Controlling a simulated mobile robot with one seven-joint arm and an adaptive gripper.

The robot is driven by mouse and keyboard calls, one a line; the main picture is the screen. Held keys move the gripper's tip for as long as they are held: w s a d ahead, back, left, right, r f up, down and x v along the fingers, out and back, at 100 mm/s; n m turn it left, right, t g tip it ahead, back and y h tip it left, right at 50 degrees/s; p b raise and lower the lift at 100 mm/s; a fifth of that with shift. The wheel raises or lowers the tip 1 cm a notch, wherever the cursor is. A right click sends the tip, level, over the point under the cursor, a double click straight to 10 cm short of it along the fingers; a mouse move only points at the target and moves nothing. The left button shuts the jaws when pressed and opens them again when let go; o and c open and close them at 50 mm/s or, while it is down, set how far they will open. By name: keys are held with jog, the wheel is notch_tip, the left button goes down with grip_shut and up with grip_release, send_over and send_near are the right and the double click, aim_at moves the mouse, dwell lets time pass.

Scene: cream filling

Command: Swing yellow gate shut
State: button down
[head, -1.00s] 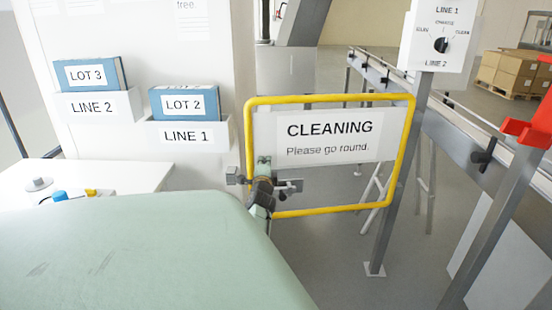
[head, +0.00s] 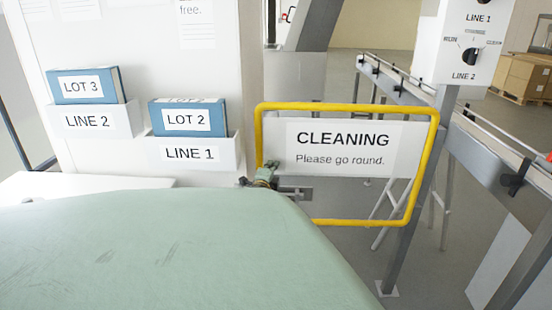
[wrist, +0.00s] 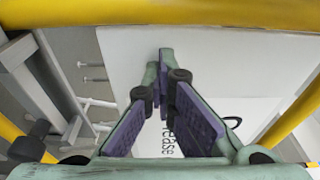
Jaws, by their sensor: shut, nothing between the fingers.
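The yellow gate (head: 345,107) is a tubular frame holding a white sign (head: 345,138) that reads "CLEANING Please go round." It stands upright across the gap between the white panel at left and the grey post at right. Its right end overlaps the post in the head view; I cannot tell whether they touch. My gripper (head: 266,172) is small in the head view, over the gate's left part. In the wrist view my gripper (wrist: 158,75) is shut and empty, pointing at the white sign (wrist: 225,70), with a yellow bar (wrist: 160,14) across the top. Contact is unclear.
A grey post (head: 425,170) carries a white switch box (head: 458,45). A conveyor (head: 480,150) runs along the right. Bins with blue LOT 3 (head: 85,87) and LOT 2 (head: 187,118) binders hang on the white panel at left. Grey floor shows beyond the gate.

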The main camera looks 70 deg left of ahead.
jog(key=shift+w+a+r, duration=0.1)
jog(key=shift+w+r, duration=0.25)
jog(key=shift+r, duration=0.55)
jog(key=f+v, duration=0.1)
jog(key=v, duration=0.7)
jog(key=shift+s+f, duration=0.2)
jog(key=shift+f, duration=0.05)
jog(key=shift+a, duration=0.15)
